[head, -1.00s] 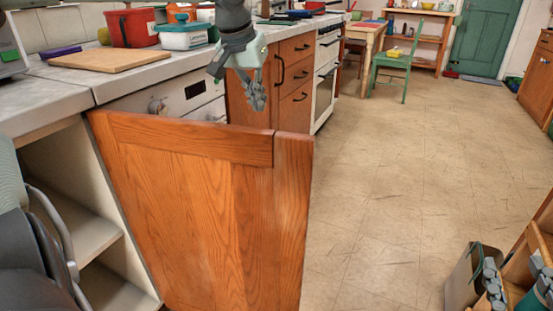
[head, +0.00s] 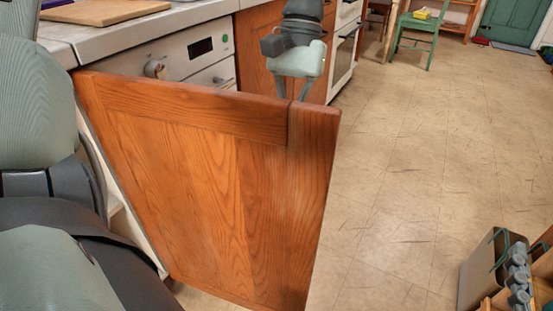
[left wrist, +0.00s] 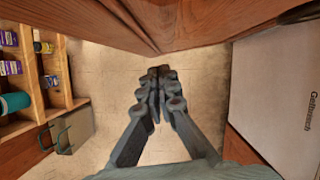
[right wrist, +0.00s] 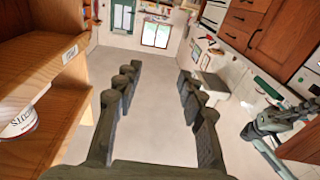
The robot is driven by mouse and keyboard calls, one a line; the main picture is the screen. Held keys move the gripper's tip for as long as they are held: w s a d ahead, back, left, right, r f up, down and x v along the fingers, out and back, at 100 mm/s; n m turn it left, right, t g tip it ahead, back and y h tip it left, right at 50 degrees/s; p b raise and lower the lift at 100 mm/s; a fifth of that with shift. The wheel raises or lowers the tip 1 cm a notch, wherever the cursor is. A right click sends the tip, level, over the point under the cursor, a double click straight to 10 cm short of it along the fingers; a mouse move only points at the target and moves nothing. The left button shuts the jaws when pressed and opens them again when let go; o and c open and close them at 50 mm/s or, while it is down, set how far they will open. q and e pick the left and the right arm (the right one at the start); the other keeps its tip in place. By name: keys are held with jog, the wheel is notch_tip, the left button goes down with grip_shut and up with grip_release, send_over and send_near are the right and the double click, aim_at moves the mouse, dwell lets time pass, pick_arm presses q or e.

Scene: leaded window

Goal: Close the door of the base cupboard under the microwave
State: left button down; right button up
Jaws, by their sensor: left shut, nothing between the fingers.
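The wooden cupboard door (head: 200,180) stands wide open in the head view, swung out from the counter across the front of a white appliance. Pale cupboard interior shows in a narrow strip at the door's left edge. My left gripper (head: 300,62) points down on the far side of the door, near its free upper corner; its fingertips are hidden there by the door. In the left wrist view my left gripper (left wrist: 158,78) is shut and empty, with brown wood (left wrist: 150,25) close ahead. Whether they touch is unclear. My right gripper (right wrist: 160,72) is open and empty in the right wrist view.
The white appliance (head: 190,58) with a knob and display stands behind the door. A wooden shelf unit (right wrist: 40,75) is close to the right gripper's left. Open floor (head: 420,150) lies right of the door.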

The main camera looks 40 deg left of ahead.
aim_at(276, 161)
pick_arm(q)
jog(key=shift+s+d+f+b, duration=0.15)
jog(key=shift+s+d+f, duration=0.2)
jog(key=shift+s, duration=0.4)
jog(key=shift+s+d+f+b, duration=0.2)
jog(key=shift+s+f, duration=0.25)
jog(key=shift+s, duration=0.3)
jog(key=shift+s+d+f+b, duration=0.1)
jog(key=shift+s+d+f, duration=0.3)
jog(key=shift+s, duration=0.35)
pick_arm(e)
jog(key=shift+s+a+r+t+y, duration=0.3)
jog(key=shift+r+t, duration=0.15)
jog(key=shift+r, duration=0.45)
jog(key=shift+s+a+r+t+y, duration=0.25)
jog(key=shift+r+t, duration=0.25)
jog(key=shift+r, duration=0.45)
jog(key=shift+s+a+r+t+y, duration=0.2)
jog(key=shift+s+r+t+y, duration=0.2)
jog(key=shift+r, duration=0.5)
pick_arm(q)
jog(key=shift+a+r, duration=0.1)
pick_arm(e)
jog(key=shift+w+f, duration=0.1)
jog(key=shift+w, duration=0.05)
